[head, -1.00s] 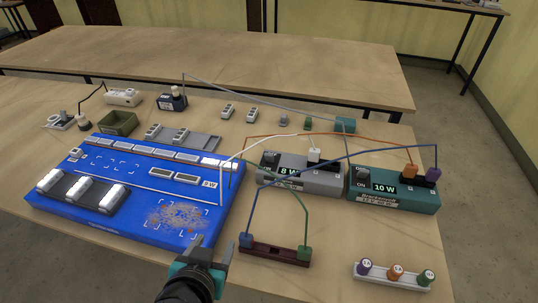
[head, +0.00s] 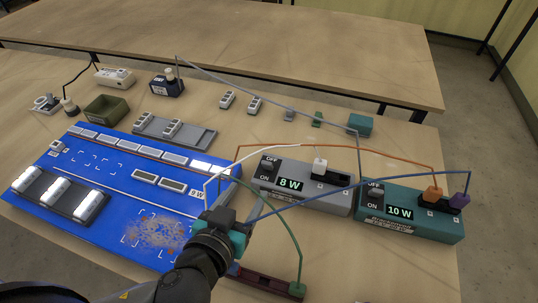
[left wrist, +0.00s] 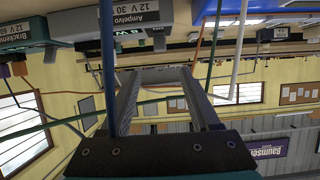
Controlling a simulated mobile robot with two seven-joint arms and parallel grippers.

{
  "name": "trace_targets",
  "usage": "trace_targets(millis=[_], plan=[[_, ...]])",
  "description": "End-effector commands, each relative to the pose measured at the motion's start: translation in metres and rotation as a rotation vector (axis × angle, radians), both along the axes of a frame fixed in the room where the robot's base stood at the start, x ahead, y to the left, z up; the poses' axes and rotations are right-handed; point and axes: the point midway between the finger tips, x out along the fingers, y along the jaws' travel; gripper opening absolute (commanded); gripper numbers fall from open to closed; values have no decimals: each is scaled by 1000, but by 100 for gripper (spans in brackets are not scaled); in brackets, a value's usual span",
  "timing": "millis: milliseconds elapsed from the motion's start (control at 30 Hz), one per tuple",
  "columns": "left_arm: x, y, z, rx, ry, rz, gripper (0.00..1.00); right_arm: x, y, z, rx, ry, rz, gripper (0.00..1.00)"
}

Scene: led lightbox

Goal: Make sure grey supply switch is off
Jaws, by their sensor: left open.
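The grey supply (head: 325,199) stands right of the blue board, its display lit at 8 W. Its dark switch (head: 267,165) sits at the left end, with OFF printed above and ON below; the rocker's tilt is too small to tell. My left gripper (head: 247,213) is in front of the supply's left end, apart from the switch. In the left wrist view the gripper (left wrist: 162,70) is open and empty, and the grey supply (left wrist: 150,30) appears upside down beyond it. My right gripper is not in view.
A teal supply (head: 407,227) showing 10 W stands to the right. White, blue, green and orange cables arch around both supplies. The blue board (head: 140,205) lies left. A dark red terminal block (head: 270,284) is partly hidden by my arm. A bare table (head: 250,60) stands behind.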

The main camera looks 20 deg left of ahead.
Motion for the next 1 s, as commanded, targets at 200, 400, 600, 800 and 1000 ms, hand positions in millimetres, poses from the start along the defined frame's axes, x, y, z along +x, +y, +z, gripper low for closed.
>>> trace_targets(millis=[200,400,600,800,1000], plan=[[26,0,-10,2,-4,1,62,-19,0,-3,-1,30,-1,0],[51,-1,-20,1,-4,2,62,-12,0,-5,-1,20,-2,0],[77,-2,-31,2,-3,1,62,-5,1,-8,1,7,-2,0],[104,-3,-42,1,-3,2,62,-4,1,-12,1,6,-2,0],[124,-4,-51,0,-2,1,62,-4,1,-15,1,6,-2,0]])
